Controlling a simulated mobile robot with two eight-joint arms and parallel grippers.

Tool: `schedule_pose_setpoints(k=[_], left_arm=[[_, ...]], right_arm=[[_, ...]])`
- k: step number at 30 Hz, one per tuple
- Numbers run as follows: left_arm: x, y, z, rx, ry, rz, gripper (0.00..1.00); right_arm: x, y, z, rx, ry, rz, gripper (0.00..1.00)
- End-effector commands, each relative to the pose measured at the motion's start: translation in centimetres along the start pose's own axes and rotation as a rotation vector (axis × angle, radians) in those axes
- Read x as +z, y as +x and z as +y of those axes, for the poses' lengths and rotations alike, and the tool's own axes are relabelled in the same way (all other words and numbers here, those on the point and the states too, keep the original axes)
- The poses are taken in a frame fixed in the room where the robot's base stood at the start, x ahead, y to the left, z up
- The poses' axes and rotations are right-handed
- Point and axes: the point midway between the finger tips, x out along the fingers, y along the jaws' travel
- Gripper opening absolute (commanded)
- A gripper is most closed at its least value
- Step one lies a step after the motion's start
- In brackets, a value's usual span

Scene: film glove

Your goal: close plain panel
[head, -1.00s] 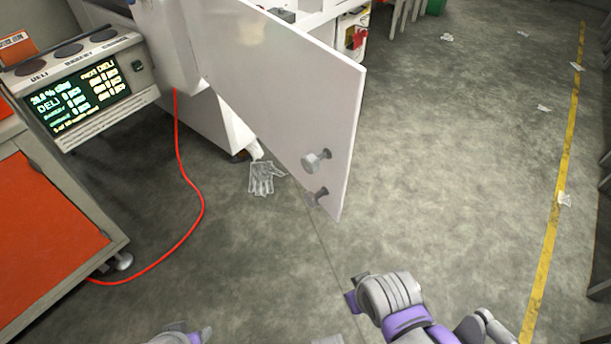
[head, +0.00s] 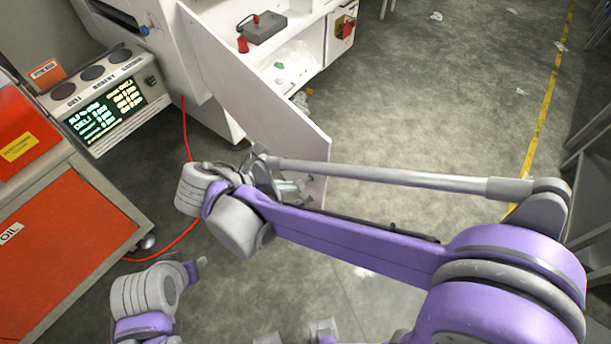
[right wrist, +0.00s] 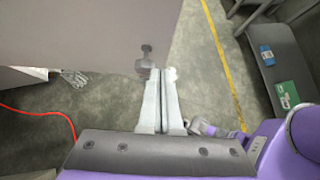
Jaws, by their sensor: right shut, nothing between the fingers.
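The plain white panel (head: 265,110) stands swung out from the white machine in the head view, its free end toward the lower right. In the right wrist view the panel (right wrist: 90,40) fills the upper left, with a round knob (right wrist: 146,50) near its edge. My right gripper (head: 300,186) is at the panel's lower free end in the head view, partly hidden by my wrist. In the right wrist view its two fingers (right wrist: 160,75) are shut and empty, tips just below the knob; I cannot tell whether they touch the panel. My left arm is low at the left; its gripper (head: 198,264) shows only partly.
An orange cabinet (head: 70,245) stands at the left, beside a control console (head: 105,105) with a lit screen. A red cable (head: 170,246) lies on the floor. The white machine's open bay (head: 295,62) holds loose items. A glove (right wrist: 76,78) lies on the floor.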

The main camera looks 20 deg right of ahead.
Motion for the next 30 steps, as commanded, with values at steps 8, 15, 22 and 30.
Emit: schedule_pose_setpoints(k=[8,15,22,30], left_arm=[[0.2,0.2,0.0,0.0,0.0,-0.001,0.5],[0.2,0.2,0.0,0.0,0.0,-0.001,0.5],[0.2,0.2,0.0,0.0,0.0,-0.002,0.5],[0.2,0.2,0.0,0.0,0.0,-0.001,0.5]], right_arm=[[-0.1,4.3,-0.1,-0.005,0.001,0.0,0.0],[-0.2,8.3,-0.1,-0.003,0.001,0.001,0.0],[-0.2,9.9,-0.1,-0.001,0.0,0.002,0.0],[-0.2,9.9,-0.1,-0.001,0.0,0.002,0.0]])
